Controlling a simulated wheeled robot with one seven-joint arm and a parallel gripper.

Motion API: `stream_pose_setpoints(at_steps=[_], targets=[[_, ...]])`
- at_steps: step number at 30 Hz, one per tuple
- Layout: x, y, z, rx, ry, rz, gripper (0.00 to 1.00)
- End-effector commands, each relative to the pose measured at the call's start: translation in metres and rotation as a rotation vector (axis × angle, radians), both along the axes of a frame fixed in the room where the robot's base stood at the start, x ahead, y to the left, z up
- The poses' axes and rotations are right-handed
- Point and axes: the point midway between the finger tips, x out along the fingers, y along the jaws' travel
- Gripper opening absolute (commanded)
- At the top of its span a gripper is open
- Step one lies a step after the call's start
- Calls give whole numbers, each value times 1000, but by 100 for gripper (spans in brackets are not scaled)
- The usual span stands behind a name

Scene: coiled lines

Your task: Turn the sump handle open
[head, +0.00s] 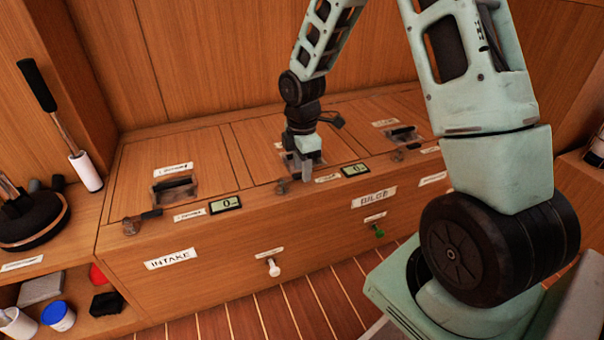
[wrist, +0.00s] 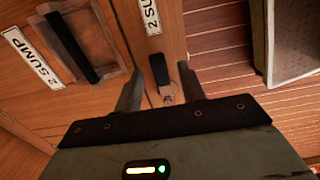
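The sump handle (wrist: 159,69) is a short black grip on a brass-coloured fitting, beside a label reading 2 SUMP (wrist: 152,16). In the wrist view it lies between the two fingers of my gripper (wrist: 160,85), which is open. The fingers stand on either side of the handle, and I cannot tell whether either touches it. In the head view my gripper (head: 297,178) is low over the front edge of the middle lid. It hides most of the handle there; only the fitting (head: 282,187) shows.
A recessed black lid pull (wrist: 72,48) is near the handle. Similar handles sit at the left (head: 141,220) and right (head: 400,154) of the bench. Small displays (head: 225,205) line its front edge. White (head: 273,267) and green (head: 378,231) knobs project from the front.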

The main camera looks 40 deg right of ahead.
Motion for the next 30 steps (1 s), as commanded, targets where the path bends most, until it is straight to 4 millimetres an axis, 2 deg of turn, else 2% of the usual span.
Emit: stream_pose_setpoints(at_steps=[3,11,14,15,16,30], targets=[[0,0,-6,0,0,0,40],[0,0,-6,0,-1,0,40],[0,0,-6,0,-1,0,15],[0,0,-6,0,-1,0,4],[0,0,-6,0,-1,1,0],[-5,3,-2,1,1,-81,0]])
